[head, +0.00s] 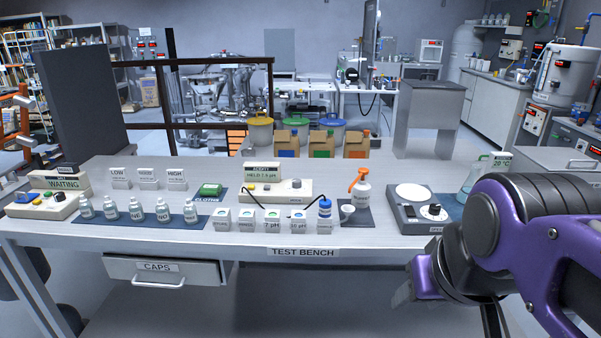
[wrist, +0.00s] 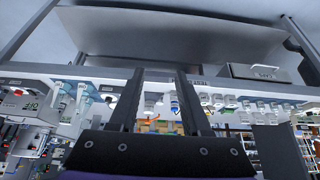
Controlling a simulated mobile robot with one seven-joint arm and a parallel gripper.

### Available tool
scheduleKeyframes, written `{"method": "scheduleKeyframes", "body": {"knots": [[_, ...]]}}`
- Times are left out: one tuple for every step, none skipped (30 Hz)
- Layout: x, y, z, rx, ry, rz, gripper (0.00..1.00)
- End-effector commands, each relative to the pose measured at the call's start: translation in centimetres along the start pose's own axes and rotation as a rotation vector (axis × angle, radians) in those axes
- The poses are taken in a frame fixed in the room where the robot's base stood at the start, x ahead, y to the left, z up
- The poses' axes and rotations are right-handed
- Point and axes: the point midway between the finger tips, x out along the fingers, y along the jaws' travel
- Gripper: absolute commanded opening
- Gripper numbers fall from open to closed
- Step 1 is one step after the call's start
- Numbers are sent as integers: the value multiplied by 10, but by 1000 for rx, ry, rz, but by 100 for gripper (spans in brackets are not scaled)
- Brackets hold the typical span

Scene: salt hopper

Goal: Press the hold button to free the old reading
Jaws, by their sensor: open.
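The pH meter (head: 290,190) sits mid-bench in the head view, a cream box with a raised display (head: 262,172) that reads "HELD" and a value near 7 pH. A few small buttons (head: 251,187) lie on its left half and a grey knob on its right. I cannot read which button is the hold button. A black lead runs from each side of it. My gripper (head: 408,294) is low at the right, in front of the bench and well away from the meter. In the wrist view my gripper's two fingers (wrist: 160,75) stand apart with nothing between them.
A second meter (head: 42,205) reading "WAITING" is at the left. A stirrer plate (head: 416,210) stands nearer my arm. The drawer (head: 165,272) is below.

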Motion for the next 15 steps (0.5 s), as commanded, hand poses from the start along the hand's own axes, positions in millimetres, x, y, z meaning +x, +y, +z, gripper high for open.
{"method": "scheduleKeyframes", "body": {"knots": [[0,0,0,0,0,0,37],[0,0,0,0,0,0,32],[0,0,0,0,0,0,25],[0,0,0,0,0,0,19],[0,0,0,0,0,0,14],[0,0,0,0,0,0,7],[0,0,0,0,0,0,1],[0,0,0,0,0,0,0],[0,0,0,0,0,0,0],[0,0,0,0,0,0,0],[0,0,0,0,0,0,0],[0,0,0,0,0,0,0],[0,0,0,0,0,0,0],[0,0,0,0,0,0,0],[0,0,0,0,0,0,0]]}}
